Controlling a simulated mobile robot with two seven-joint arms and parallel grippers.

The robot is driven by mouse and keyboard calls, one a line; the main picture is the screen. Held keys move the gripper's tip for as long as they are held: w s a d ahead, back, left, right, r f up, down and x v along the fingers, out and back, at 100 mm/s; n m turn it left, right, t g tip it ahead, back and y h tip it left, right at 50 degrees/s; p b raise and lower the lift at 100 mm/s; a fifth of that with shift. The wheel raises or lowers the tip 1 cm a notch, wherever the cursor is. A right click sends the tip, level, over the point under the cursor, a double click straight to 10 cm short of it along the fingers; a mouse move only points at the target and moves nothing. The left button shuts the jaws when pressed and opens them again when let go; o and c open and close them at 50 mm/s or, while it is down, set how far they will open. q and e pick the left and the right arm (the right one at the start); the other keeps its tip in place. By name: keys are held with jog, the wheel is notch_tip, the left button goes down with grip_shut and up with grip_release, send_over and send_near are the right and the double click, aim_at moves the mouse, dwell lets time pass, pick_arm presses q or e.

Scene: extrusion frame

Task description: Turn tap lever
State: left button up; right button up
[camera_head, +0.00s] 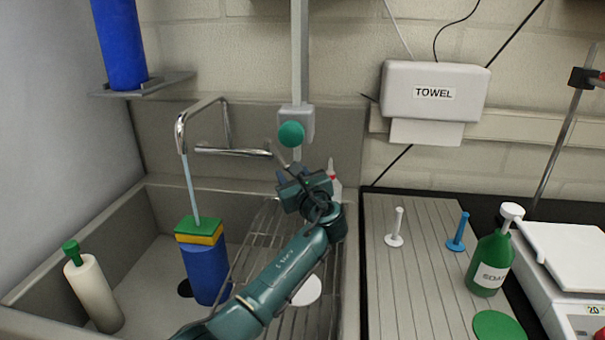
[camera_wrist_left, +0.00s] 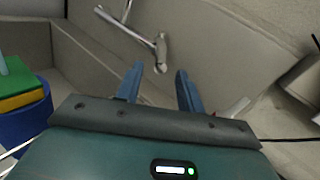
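The chrome tap (camera_head: 228,125) is on the sink's back wall, with its spout to the left. A thin pale stream (camera_head: 190,187) runs from the spout to a green and yellow sponge on a blue cylinder. The lever end of the tap shows in the left wrist view (camera_wrist_left: 161,48), just beyond my fingertips. My left gripper (camera_head: 293,173) is at the right end of the tap's horizontal pipe. In the left wrist view its two blue fingers (camera_wrist_left: 159,76) are apart, with no object clearly held between them. Contact with the lever cannot be told. My right gripper is not in view.
The blue cylinder (camera_head: 205,272) and a cream bottle with green top (camera_head: 93,293) stand in the sink. A wire rack (camera_head: 262,235) lies under my arm. A grey pole with green knob (camera_head: 291,134) rises behind my gripper. The soap bottle (camera_head: 490,262) stands right.

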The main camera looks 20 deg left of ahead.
pick_arm(q)
jog(key=p+v, duration=0.2)
jog(key=v, duration=0.5)
jog(key=shift+s+d, duration=0.15)
